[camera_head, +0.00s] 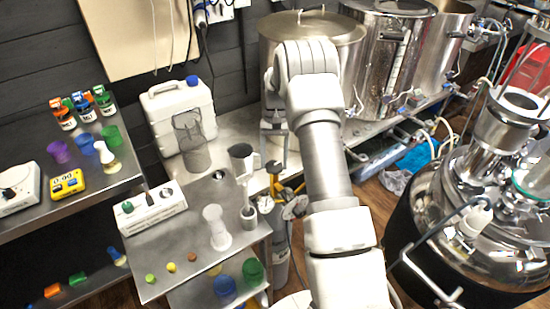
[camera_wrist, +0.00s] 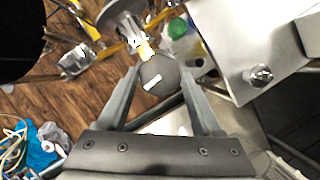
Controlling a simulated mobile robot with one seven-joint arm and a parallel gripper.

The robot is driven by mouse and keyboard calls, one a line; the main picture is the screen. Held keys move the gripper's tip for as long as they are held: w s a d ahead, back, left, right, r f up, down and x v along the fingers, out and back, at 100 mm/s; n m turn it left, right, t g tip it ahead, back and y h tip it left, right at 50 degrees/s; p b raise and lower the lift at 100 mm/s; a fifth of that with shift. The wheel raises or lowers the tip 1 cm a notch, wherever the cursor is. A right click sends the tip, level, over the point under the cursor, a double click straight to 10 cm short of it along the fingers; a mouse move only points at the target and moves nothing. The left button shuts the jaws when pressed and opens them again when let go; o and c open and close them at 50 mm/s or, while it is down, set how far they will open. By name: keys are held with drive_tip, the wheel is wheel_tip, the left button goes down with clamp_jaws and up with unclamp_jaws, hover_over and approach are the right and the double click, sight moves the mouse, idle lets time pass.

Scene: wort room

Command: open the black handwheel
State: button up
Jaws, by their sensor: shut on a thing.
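The black handwheel (camera_wrist: 160,78) is a round dark knob with a small pale mark, seen from above in the wrist view. My gripper (camera_wrist: 159,72) has one finger on each side of it and is shut on it. The handwheel sits on a yellow and metal valve fitting. In the body camera view, my gripper (camera_head: 273,160) points down over the yellow fitting (camera_head: 287,190) with gauges. There the handwheel is small and mostly hidden between the fingers.
A steel table (camera_head: 160,250) with beakers and an instrument stands close on the left. Steel kettles (camera_head: 375,65) stand behind and a large shiny vessel (camera_head: 480,220) stands on the right. A gauge (camera_head: 265,204) and hoses are close by the fitting.

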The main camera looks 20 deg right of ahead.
drive_tip(key=n+h, duration=0.1)
drive_tip(key=n, duration=0.3)
drive_tip(key=shift+a+n+h, duration=0.15)
drive_tip(key=shift+n+h, duration=0.15)
drive_tip(key=shift+h, duration=0.1)
drive_tip(key=shift+a+n+h, duration=0.15)
drive_tip(key=shift+n+h, duration=0.45)
drive_tip(key=shift+n, duration=1.3)
drive_tip(key=o, duration=1.4)
drive_tip(key=shift+c, duration=0.2)
drive_tip(key=p+v, duration=0.2)
drive_tip(key=v, duration=1.5)
drive_tip(key=shift+w+a, duration=0.2)
drive_tip(key=shift+a, duration=0.05)
